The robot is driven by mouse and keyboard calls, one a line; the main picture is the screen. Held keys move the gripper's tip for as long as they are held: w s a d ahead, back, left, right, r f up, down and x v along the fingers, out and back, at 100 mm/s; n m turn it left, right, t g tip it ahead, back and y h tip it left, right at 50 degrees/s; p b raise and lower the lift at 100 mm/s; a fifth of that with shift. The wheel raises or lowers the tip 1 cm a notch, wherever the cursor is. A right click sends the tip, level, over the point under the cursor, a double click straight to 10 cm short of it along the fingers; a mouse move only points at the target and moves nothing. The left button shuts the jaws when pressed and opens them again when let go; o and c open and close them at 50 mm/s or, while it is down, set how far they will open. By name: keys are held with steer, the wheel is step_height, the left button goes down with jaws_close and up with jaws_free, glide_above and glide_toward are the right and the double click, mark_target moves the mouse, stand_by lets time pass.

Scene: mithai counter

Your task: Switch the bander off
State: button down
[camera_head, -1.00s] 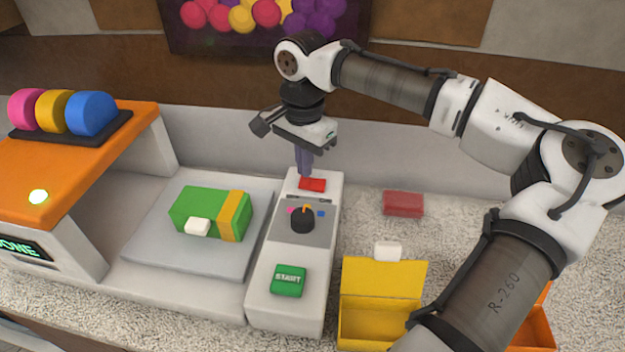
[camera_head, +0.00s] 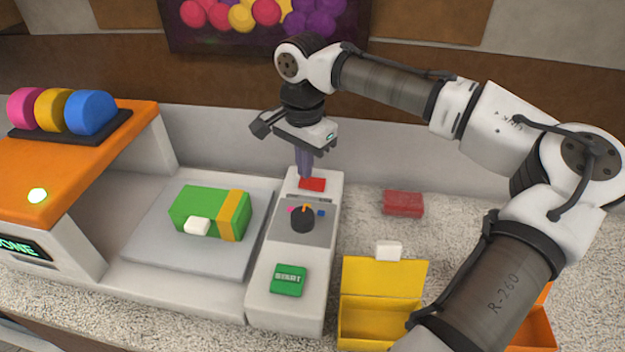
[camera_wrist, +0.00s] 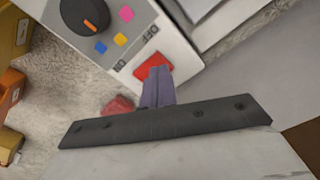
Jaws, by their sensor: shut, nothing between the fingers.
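The bander has an orange housing (camera_head: 60,165) at the left and a pale control panel (camera_head: 262,285). The panel carries a green START button (camera_head: 288,281), a black dial (camera_head: 302,220) with an orange pointer, and a red rocker switch (camera_head: 316,184) at its far end. In the wrist view the red switch (camera_wrist: 150,62) lies beside OFF and ON lettering. My gripper (camera_head: 306,172) is shut and empty, its fingertips pointing down at the switch. In the wrist view the fingertips (camera_wrist: 158,72) overlap the switch; I cannot tell whether they touch it.
A green box (camera_head: 200,205) with a yellow band and white tag lies on the bander's grey plate (camera_head: 180,255). A lit lamp (camera_head: 37,195) and a DONE display (camera_head: 22,248) are at left. A yellow open box (camera_head: 383,285) and red block (camera_head: 403,203) lie right.

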steer(key=shift+f+b, duration=0.3)
steer(key=shift+f, duration=0.4)
stand_by(0.3)
step_height(320, 180, up, 7)
steer(key=p, duration=0.6)
stand_by(0.6)
